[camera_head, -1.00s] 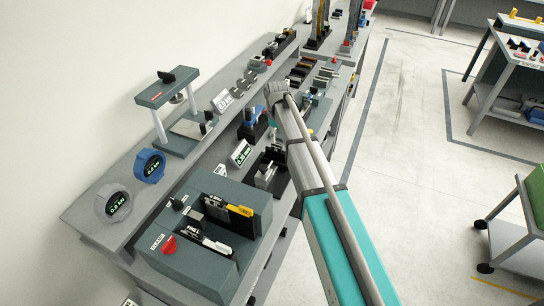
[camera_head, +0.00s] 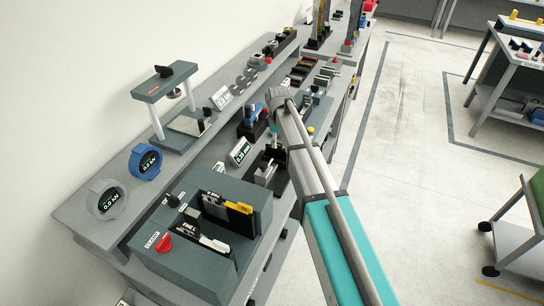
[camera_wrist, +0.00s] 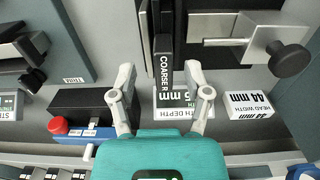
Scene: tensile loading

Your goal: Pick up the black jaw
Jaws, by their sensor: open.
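In the wrist view, a black upright bar (camera_wrist: 163,45) with a white "COARSE R" label stands between and just beyond my fingertips; it looks like the black jaw. My gripper (camera_wrist: 159,72) is open, with one finger on each side of the bar's lower end and nothing held. I cannot tell whether the fingers touch it. In the head view my arm hides most of my gripper and this spot on the bench. A dark jaw-like piece with a yellow part (camera_head: 239,207) sits in the grey-green fixture at the near end of the bench.
A "HEAD WIDTH" display (camera_wrist: 249,106) is to the right. A black knob (camera_wrist: 289,59) on a clamp stands upper right. A black block with a red button (camera_wrist: 58,126) is left.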

